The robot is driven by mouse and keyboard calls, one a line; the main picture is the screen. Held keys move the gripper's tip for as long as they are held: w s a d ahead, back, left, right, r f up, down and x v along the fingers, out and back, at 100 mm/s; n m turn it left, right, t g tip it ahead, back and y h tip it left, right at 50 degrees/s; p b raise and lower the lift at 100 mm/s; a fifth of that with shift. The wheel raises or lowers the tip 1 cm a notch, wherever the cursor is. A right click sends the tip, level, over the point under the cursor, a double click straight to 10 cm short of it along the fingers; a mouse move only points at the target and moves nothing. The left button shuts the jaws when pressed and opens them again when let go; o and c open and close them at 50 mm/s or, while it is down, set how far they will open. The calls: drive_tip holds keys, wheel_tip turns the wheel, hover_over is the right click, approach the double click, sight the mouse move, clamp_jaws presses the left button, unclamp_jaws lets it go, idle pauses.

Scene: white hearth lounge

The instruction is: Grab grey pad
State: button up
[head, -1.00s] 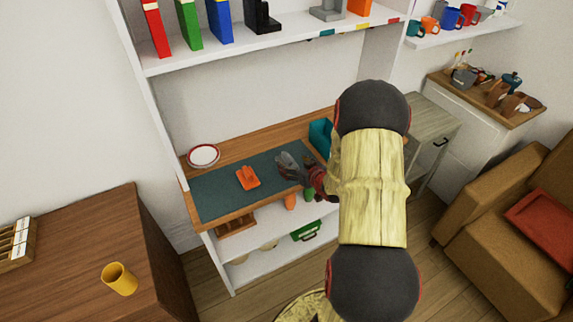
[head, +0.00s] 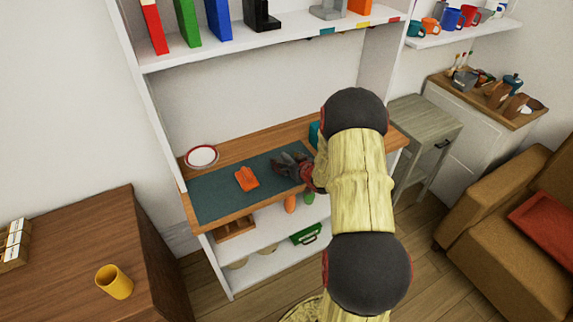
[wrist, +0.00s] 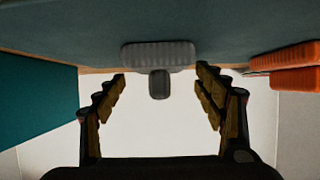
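The grey pad (wrist: 158,54) shows in the wrist view as a ribbed block with a short stub on its near side, by the edge of the blue-green mat (wrist: 220,25). My gripper (wrist: 160,78) is open, with its two fingers apart on either side of the stub. I see no finger closed on the pad. In the head view, my gripper (head: 282,163) is low over the right part of the mat (head: 215,197) and largely hides the pad.
An orange pad (head: 247,179) lies on the mat to the left; it also shows in the wrist view (wrist: 285,68). A teal box (wrist: 35,95) stands on the other side. A red-rimmed plate (head: 202,157) sits at the back left. A shelf (head: 270,45) hangs above.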

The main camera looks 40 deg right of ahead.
drive_tip(key=shift+c, duration=1.2)
drive_tip(key=c, duration=1)
drive_tip(key=shift+o, duration=0.2)
drive_tip(key=shift+r, duration=0.1)
